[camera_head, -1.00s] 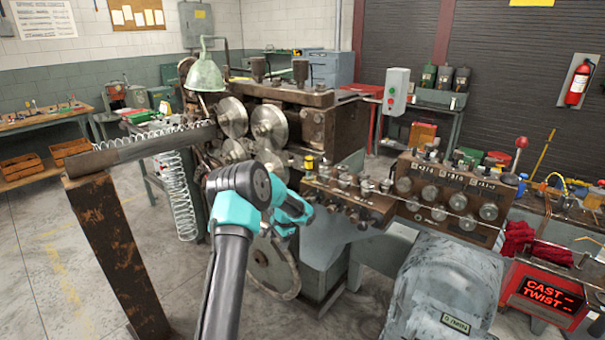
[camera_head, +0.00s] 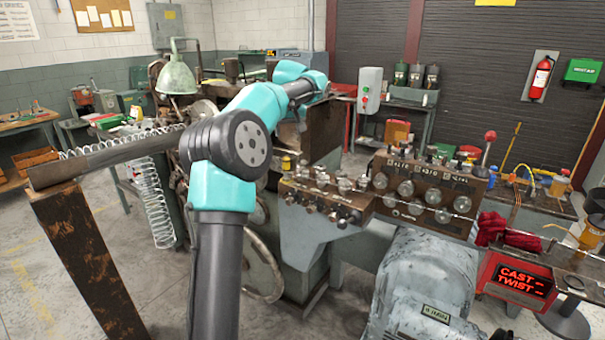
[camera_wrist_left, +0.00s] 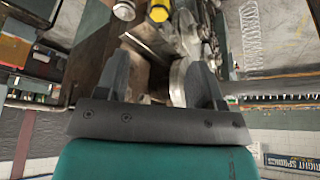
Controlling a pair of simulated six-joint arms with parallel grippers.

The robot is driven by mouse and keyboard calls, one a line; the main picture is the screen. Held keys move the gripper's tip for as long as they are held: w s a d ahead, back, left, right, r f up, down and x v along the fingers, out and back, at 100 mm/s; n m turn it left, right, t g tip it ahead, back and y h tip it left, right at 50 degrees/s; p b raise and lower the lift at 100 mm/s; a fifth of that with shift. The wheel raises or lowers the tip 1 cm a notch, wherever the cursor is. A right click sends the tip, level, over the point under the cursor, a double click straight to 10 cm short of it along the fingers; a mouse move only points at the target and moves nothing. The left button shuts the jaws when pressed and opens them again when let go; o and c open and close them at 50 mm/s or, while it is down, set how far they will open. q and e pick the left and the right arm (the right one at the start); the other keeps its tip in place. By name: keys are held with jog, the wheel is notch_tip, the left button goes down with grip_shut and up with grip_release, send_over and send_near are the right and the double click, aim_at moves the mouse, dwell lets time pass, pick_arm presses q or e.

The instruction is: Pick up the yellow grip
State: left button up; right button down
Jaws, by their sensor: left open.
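The yellow grip (camera_head: 286,161) is a small yellow knob by the machine, at the left end of the brown tooling block (camera_head: 325,203). It also shows in the left wrist view (camera_wrist_left: 158,11), cut by the top edge. My left gripper (camera_wrist_left: 156,62) is open, with two dark fingers and nothing held between them. The grip lies beyond the fingertips, apart from them. In the head view my left arm reaches over the machine, and its bent links hide part of the rollers; the fingers are not clear there. My right gripper is not in view.
The coiler's metal rollers and housing stand close around my left arm. A long spring lies in a trough (camera_head: 110,158) on a rusty post at left. A knob panel (camera_head: 425,190), grey motor housing (camera_head: 425,290) and red display box (camera_head: 520,280) stand at right.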

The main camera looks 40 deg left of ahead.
aim_at(287, 159)
pick_arm(q)
jog(key=shift+f, duration=0.1)
jog(key=x, duration=1.2)
jog(key=shift+f, duration=0.1)
jog(key=shift+x, duration=2.6)
jog(key=shift+a, duration=0.1)
jog(key=shift+w, duration=0.1)
jog(key=shift+c, duration=0.3)
grip_shut()
jog(key=shift+r, duration=0.2)
